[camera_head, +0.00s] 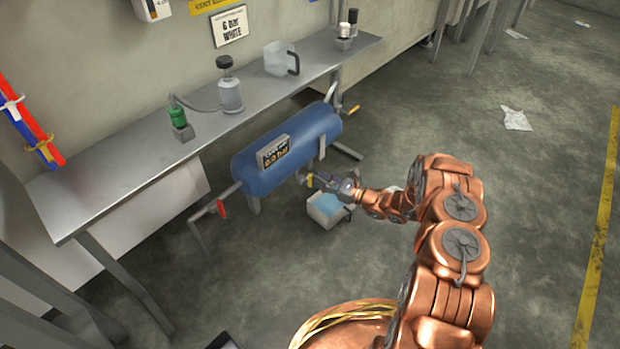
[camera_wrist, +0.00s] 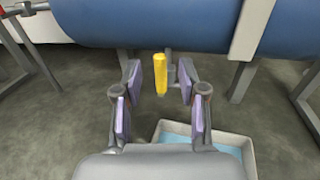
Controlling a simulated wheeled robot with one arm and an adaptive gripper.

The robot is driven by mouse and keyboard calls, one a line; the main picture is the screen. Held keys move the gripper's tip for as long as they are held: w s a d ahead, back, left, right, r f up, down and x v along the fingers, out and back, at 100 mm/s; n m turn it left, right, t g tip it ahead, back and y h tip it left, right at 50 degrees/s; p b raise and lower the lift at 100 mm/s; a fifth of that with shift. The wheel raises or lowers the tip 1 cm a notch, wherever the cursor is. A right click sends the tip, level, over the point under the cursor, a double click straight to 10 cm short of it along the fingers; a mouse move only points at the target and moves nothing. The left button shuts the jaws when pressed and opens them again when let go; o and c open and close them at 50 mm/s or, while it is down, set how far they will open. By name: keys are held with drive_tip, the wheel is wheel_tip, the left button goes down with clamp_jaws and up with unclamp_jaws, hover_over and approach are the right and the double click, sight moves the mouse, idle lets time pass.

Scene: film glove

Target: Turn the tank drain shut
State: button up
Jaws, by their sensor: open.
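The blue tank (camera_head: 290,150) lies under the bench, with a display (camera_head: 273,152) on it reading about 0.0 bar. The yellow drain handle (camera_wrist: 160,75) hangs below the tank; in the head view it is a small yellow spot (camera_head: 310,180) by my fingers. My gripper (camera_head: 324,182) is open. In the wrist view its fingers (camera_wrist: 159,84) stand to the left and right of the handle, with gaps on both sides. I cannot tell how deep the handle sits between them. A white tub (camera_head: 328,209) with pale blue liquid stands below; it also shows in the wrist view (camera_wrist: 250,165).
A red-handled valve (camera_head: 221,208) is on the pipe at the tank's left end, and a yellow-orange handle (camera_head: 352,109) is at the right. The metal bench (camera_head: 130,178) runs above the tank. Tank legs stand near my gripper. The floor (camera_head: 530,160) at right is clear apart from papers.

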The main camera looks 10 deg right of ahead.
sight(310, 175)
drive_tip(key=shift+b+x, duration=0.75)
drive_tip(key=shift+x, duration=1.65)
drive_tip(key=shift+c, duration=0.3)
clamp_jaws()
